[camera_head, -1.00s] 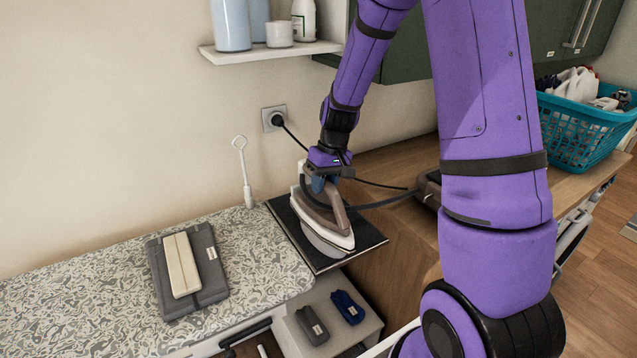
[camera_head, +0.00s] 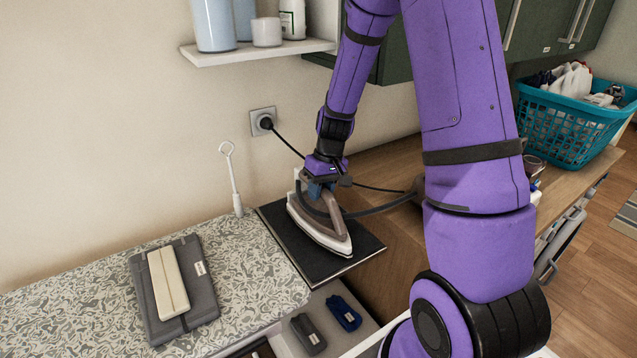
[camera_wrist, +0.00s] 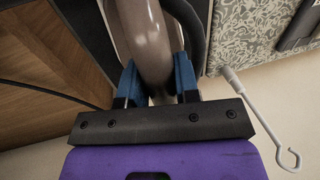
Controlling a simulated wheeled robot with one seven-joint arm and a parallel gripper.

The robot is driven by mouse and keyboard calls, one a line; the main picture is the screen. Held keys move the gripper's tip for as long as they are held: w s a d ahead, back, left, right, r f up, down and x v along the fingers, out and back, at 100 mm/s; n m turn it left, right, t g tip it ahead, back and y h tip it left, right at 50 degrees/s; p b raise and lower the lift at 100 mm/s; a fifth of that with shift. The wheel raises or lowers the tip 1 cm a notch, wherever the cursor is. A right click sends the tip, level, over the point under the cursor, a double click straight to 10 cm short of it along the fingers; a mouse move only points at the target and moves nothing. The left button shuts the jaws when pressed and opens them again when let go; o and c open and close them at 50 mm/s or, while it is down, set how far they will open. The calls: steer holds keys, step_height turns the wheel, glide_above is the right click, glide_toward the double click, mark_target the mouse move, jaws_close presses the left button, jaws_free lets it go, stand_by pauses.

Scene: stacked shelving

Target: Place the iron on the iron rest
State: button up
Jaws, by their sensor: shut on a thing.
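The iron (camera_head: 321,228) is brown and white and lies soleplate down over the black rectangular iron rest (camera_head: 357,258) in the head view. It looks flat and seems to touch the rest, though I cannot see under it. My gripper (camera_head: 318,188) is on the iron's handle from above. In the wrist view the blue fingers of my gripper (camera_wrist: 156,80) are shut on the brown handle of the iron (camera_wrist: 146,35). A dark cord runs from the iron to the right.
A white hooked rod (camera_head: 233,180) stands behind. A wall socket (camera_head: 263,121) holds a plug. A shelf (camera_head: 240,52) with bottles is above; a teal basket (camera_head: 570,125) is right.

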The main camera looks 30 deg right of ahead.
steer(key=shift+f, duration=0.45)
steer(key=o, duration=0.9)
steer(key=v, duration=1.3)
steer(key=s+a+r+t+h, duration=0.1)
steer(key=s+a+r, duration=0.2)
steer(key=s+r, duration=0.25)
steer(key=s+a+r+t, duration=0.1)
steer(key=s+a+r, duration=0.25)
steer(key=r, duration=0.25)
steer(key=s+a+r+t, duration=0.1)
steer(key=s+r, duration=0.1)
steer(key=s, duration=0.5)
steer(key=s+a+r+t+h, duration=0.1)
steer(key=s+a+r+t, duration=0.1)
steer(key=s, duration=0.6)
steer(key=shift+r, duration=0.55)
